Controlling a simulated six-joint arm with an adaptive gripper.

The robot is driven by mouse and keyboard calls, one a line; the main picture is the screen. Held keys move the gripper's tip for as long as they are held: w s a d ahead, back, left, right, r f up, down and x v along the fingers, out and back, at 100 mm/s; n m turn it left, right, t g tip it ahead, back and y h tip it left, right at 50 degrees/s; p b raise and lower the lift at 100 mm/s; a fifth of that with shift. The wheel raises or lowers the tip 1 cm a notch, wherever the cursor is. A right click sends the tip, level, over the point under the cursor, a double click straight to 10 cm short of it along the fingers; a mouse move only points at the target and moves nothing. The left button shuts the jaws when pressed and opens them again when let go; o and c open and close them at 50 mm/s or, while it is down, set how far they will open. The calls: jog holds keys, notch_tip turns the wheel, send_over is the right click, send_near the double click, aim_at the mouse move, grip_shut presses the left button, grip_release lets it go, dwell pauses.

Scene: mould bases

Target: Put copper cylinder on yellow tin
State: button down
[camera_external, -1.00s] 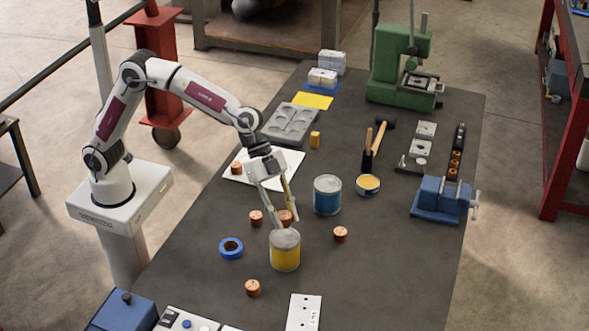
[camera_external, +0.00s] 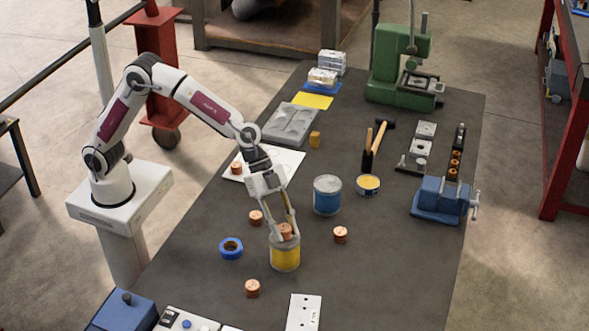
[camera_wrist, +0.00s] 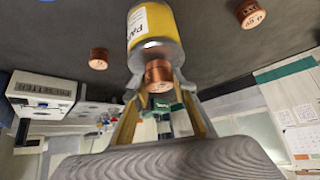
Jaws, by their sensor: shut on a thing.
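The yellow tin (camera_external: 285,257) stands upright on the dark table in the external view, with a grey lid. My gripper (camera_external: 285,233) is shut on a copper cylinder (camera_external: 286,230), held at the lid of the tin. In the wrist view the held copper cylinder (camera_wrist: 158,75) sits between the fingertips of my gripper (camera_wrist: 160,95), against the lid end of the yellow tin (camera_wrist: 155,25). I cannot tell whether the cylinder touches the lid.
Loose copper cylinders lie around: one left of the tin (camera_external: 256,217), one right (camera_external: 340,234), one in front (camera_external: 252,288). A blue tin (camera_external: 327,195) stands behind right. A blue tape roll (camera_external: 231,248) lies left. The table right of the tin is mostly clear.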

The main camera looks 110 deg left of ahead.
dwell(0.4)
jog(key=c, duration=1.6)
grip_release()
jog(key=shift+f, duration=0.1)
jog(key=shift+c, duration=0.2)
jog(key=shift+s+a+r, duration=0.15)
jog(key=shift+s+r, duration=0.05)
jog(key=shift+r, duration=0.3)
jog(key=v, duration=1.1)
jog(key=shift+s, duration=0.2)
